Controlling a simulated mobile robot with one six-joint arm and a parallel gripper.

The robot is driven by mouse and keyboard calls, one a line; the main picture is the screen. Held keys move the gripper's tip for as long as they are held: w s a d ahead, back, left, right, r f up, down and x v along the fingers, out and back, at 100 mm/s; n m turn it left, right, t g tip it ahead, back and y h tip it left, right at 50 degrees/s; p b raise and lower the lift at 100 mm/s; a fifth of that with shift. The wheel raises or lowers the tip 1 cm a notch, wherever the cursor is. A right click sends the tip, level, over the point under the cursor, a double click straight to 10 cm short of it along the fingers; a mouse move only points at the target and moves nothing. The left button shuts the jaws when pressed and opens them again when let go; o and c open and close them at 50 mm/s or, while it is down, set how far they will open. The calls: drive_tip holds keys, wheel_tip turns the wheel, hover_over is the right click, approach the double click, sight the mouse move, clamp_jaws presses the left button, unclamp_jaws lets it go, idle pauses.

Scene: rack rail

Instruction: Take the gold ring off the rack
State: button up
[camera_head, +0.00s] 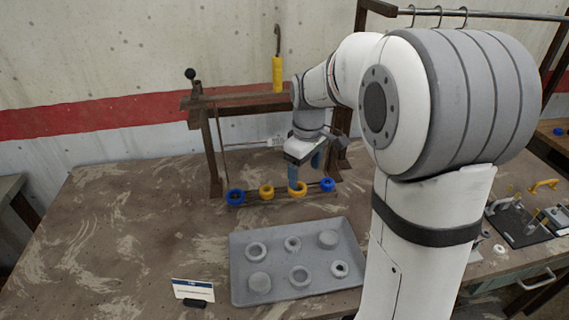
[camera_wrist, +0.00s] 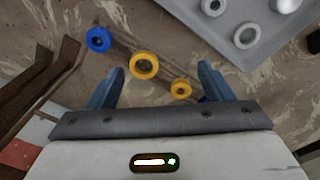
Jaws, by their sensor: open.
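Two gold rings sit on a low brown rail (camera_head: 282,195) between two blue rings. The left gold ring (camera_head: 266,191) shows clearly in the head view. The right gold ring (camera_head: 299,188) is partly covered by my finger. My gripper (camera_head: 305,172) is open, pointing down above the right part of the rail. In the wrist view, a larger gold ring (camera_wrist: 144,65) appears between my open fingers (camera_wrist: 161,72), nearer the left one. A smaller gold ring (camera_wrist: 181,88) lies lower right. I cannot tell the exact height of my fingertips above the rings.
Blue rings (camera_head: 235,197) (camera_head: 327,185) mark the rail's ends. A wooden frame (camera_head: 212,150) with a top bar stands around the rail. A grey tray (camera_head: 240,287) with several grey parts lies in front. A small sign (camera_head: 193,290) stands left of it. The left table area is clear.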

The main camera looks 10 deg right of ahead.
drive_tip(key=w, duration=0.2)
drive_tip(key=w+f+n, duration=0.1)
drive_tip(key=w, duration=0.1)
drive_tip(key=w+f+n, duration=0.1)
drive_tip(key=shift+w+f+g+p, duration=0.2)
drive_tip(key=shift+w+g+p, duration=0.1)
drive_tip(key=shift+w, duration=0.1)
wheel_tip(320, 180, down, 8)
drive_tip(key=shift+w+r, duration=0.1)
drive_tip(key=c, duration=1.1)
